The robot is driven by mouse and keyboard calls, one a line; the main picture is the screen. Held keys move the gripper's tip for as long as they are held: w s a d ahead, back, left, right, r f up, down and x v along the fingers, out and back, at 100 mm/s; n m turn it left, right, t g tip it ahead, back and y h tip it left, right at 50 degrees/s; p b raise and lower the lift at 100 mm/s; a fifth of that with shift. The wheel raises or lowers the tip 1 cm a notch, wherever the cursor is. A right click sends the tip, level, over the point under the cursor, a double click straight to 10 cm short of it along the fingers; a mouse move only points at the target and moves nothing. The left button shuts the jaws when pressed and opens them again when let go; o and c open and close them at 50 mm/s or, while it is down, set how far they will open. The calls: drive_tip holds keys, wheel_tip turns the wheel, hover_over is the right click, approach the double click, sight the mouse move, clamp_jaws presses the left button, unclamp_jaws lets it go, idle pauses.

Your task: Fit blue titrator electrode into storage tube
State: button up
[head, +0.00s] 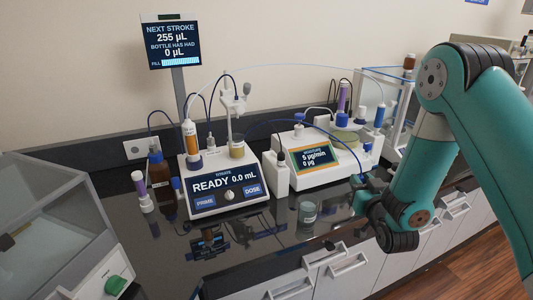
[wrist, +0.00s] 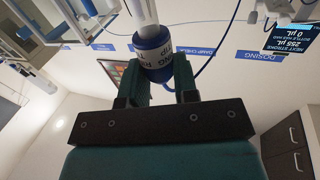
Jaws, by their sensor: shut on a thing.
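My gripper (wrist: 160,85) is shut on the blue titrator electrode (wrist: 152,58), seen in the wrist view as a dark blue labelled cap with a pale shaft extending away from the jaws. A blue cable runs from the cap. In the head view my gripper (head: 362,184) is low in front of the right-hand instrument; the electrode is too small and dark to make out there. A slim tube with a blue top (head: 177,187) stands left of the titrator (head: 222,183). I cannot tell whether it is the storage tube.
The titrator reads READY 0.0 mL. A white instrument (head: 325,150) with a screen stands right of it. A glass beaker (head: 308,212) is near the counter's front.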

drive_tip(key=s+f+b, duration=0.2)
drive_tip(key=s+f, duration=0.1)
drive_tip(key=f, duration=0.5)
drive_tip(key=s+f+b, duration=0.2)
drive_tip(key=s+f, duration=0.1)
drive_tip(key=f, duration=0.5)
